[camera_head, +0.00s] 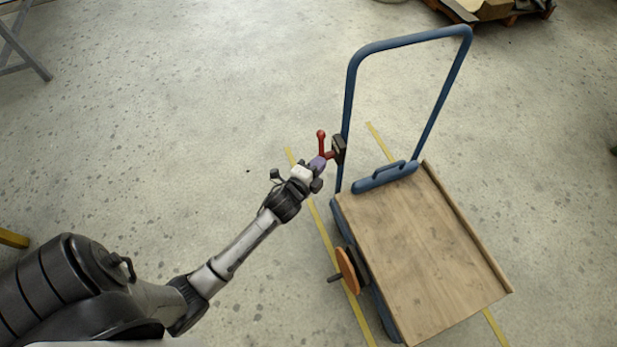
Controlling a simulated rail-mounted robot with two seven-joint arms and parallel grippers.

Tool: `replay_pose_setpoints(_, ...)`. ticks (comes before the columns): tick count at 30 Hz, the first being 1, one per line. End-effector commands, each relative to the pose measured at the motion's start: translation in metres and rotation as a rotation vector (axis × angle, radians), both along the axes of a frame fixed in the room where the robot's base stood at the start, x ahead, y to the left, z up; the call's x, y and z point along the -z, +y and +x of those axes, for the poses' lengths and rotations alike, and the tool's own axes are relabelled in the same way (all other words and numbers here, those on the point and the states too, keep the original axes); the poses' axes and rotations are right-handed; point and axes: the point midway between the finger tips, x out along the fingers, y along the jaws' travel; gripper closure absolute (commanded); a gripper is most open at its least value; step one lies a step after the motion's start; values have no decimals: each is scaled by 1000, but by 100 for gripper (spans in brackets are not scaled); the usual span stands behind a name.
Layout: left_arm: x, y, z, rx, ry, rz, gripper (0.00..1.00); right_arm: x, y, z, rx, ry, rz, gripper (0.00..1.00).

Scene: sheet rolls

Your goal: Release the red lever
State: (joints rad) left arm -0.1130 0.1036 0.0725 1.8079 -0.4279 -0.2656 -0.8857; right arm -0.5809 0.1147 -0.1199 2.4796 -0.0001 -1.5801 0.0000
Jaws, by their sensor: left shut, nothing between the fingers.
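The red lever (321,141) sits on the left side of a blue-framed cart, beside a dark bracket (339,149) on the handle's upright. It has a round knob at its upper end and points upward in the picture. My left gripper (319,163) is at the lower part of the lever, just below and left of it. Its fingers are shut with nothing between them. Whether they touch the lever is too small to tell. My right gripper is not in view.
The cart's wooden deck (425,250) is empty, with a blue handle (412,40) at its far end. An orange disc (347,271) sticks out at its left side. A loaded pallet (490,12) lies at the top right. The floor around is mostly clear.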

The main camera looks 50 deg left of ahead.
Motion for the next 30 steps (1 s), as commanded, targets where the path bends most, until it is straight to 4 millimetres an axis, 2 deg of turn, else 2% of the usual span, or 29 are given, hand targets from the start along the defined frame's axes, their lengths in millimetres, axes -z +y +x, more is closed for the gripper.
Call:
replay_pose_setpoints(1, 5, 2, 9, 1, -2, 0, 100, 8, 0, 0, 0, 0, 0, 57)
replay_pose_setpoints(3, 5, 4, 20, 0, -1, 0, 100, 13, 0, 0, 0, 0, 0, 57)
replay_pose_setpoints(10, 9, 27, 32, 0, 0, 1, 100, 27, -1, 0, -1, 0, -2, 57)
replay_pose_setpoints(17, 9, 35, 37, -1, 2, -1, 100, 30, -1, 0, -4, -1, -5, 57)
replay_pose_setpoints(30, 8, 36, 38, -1, 3, -6, 100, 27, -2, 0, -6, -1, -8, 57)
